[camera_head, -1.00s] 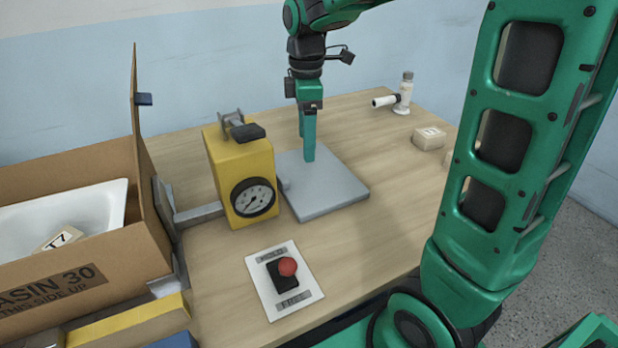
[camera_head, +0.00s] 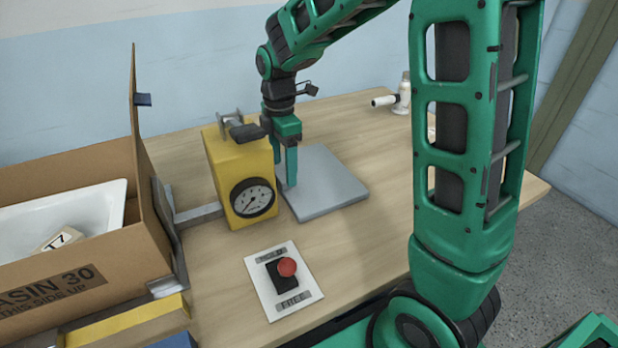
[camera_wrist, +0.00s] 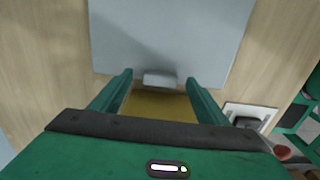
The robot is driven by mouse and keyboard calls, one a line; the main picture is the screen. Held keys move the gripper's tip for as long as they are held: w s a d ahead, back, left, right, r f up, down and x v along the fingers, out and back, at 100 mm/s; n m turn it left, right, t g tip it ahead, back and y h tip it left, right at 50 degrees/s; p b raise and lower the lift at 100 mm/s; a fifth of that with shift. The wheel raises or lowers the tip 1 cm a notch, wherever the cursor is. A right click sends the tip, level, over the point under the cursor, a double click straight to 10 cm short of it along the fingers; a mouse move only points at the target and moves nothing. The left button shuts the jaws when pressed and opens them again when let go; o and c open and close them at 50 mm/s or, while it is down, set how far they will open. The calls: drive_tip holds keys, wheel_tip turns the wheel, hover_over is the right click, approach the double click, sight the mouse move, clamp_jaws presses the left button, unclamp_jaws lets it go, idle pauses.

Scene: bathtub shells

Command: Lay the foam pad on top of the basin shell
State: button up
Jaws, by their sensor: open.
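A flat grey square slab (camera_head: 330,185), which I take for the foam pad, lies on the table right of a yellow gauge box; it also shows in the wrist view (camera_wrist: 165,35). The white basin shell (camera_head: 95,205) sits inside an open cardboard box at the left, with a small "17" tag in it. My gripper (camera_head: 290,183) is open, pointing down at the slab's left edge beside the gauge box. In the wrist view, a small light grey block (camera_wrist: 160,79) at the slab's edge lies between the fingertips; I cannot tell whether they touch it.
The yellow gauge box (camera_head: 240,175) has a clamp-like fitting on top. The cardboard box (camera_head: 100,265) has a tall raised flap. A red button panel (camera_head: 283,280) lies in front. A white fixture (camera_head: 402,95) stands at the back right. The table right of the slab is clear.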

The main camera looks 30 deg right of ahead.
drive_tip(key=shift+f, duration=1.4)
drive_tip(key=shift+c, duration=0.6)
drive_tip(key=c, duration=1.1)
